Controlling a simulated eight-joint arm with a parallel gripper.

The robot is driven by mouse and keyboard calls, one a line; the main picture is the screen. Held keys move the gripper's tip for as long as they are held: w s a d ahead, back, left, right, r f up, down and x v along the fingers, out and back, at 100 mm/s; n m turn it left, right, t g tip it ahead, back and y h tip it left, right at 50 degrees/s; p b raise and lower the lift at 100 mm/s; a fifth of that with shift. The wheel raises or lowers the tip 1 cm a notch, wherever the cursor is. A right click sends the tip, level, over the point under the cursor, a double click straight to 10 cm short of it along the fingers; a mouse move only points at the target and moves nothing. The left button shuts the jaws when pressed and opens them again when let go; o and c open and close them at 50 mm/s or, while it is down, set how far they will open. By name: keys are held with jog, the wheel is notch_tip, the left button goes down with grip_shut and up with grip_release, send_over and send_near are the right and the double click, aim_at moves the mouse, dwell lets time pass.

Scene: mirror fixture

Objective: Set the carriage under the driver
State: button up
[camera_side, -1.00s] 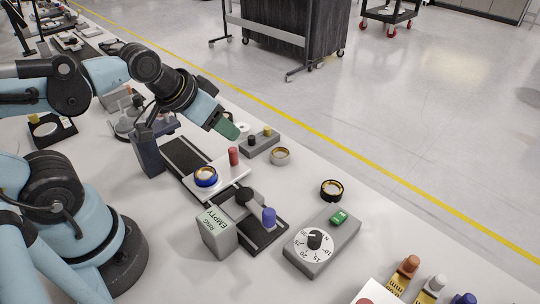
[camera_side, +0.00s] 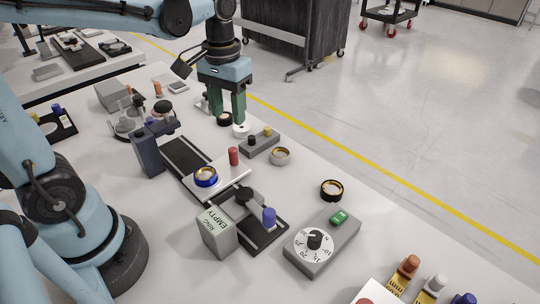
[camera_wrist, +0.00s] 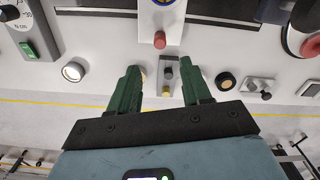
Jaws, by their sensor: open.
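The carriage (camera_side: 222,185) is a white plate on a dark rail (camera_side: 183,155), with an upright red knob (camera_side: 233,156) and a blue-rimmed ring (camera_side: 206,176) on it. Its edge and red knob also show at the top of the wrist view (camera_wrist: 160,40). I cannot tell which is the driver. My gripper (camera_side: 229,122) points down, open and empty, beyond the carriage and apart from it.
A small grey block (camera_side: 260,145) with black and yellow pegs lies between gripper and carriage. Loose rings (camera_side: 281,156), (camera_side: 332,190) and a dial box (camera_side: 322,243) stand to the right. A blue peg (camera_side: 269,218) stands near the rail's end.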

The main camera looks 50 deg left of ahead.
aim_at(232, 149)
notch_tip(232, 149, down, 12)
jog(key=shift+r, duration=0.2)
dwell(0.4)
grip_shut()
dwell(0.3)
